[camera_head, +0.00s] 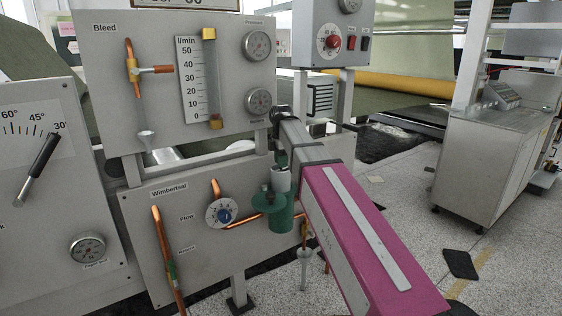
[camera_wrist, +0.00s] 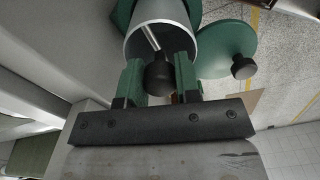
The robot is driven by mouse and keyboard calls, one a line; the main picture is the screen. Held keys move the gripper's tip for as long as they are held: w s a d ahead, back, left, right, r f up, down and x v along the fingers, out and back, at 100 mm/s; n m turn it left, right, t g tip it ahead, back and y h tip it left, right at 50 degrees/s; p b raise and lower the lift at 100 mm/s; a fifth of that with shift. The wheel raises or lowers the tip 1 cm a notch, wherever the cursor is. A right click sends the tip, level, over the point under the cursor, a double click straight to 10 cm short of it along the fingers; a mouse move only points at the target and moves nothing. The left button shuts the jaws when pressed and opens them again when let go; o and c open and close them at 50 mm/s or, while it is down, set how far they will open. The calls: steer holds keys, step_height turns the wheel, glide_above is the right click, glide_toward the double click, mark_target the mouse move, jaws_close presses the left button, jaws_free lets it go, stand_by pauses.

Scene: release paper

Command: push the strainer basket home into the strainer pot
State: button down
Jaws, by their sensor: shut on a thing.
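The strainer basket (camera_wrist: 143,42) is a silver, open-topped cylinder with a thin rod and a black knob. In the head view it shows as a short grey cylinder (camera_head: 281,181) rising above the green strainer pot (camera_head: 280,221). Its lower part is hidden inside the pot, so how deep it sits cannot be told exactly. The pot's green wall (camera_wrist: 122,14) also shows around the basket in the wrist view. My gripper (camera_wrist: 160,75) has its green fingers shut on the black knob. In the head view my arm covers most of the gripper.
A round green lid (camera_wrist: 222,45) with a black knob sits swung aside beside the pot. A funnel (camera_head: 304,256) is below right. Open floor lies to the right.

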mark_target(281, 192)
steer(key=shift+f, duration=7.05)
steer(key=c, duration=0.8)
jaws_free()
steer(key=shift+o, duration=0.2)
step_height(281, 192, up, 11)
steer(key=shift+f, duration=0.1)
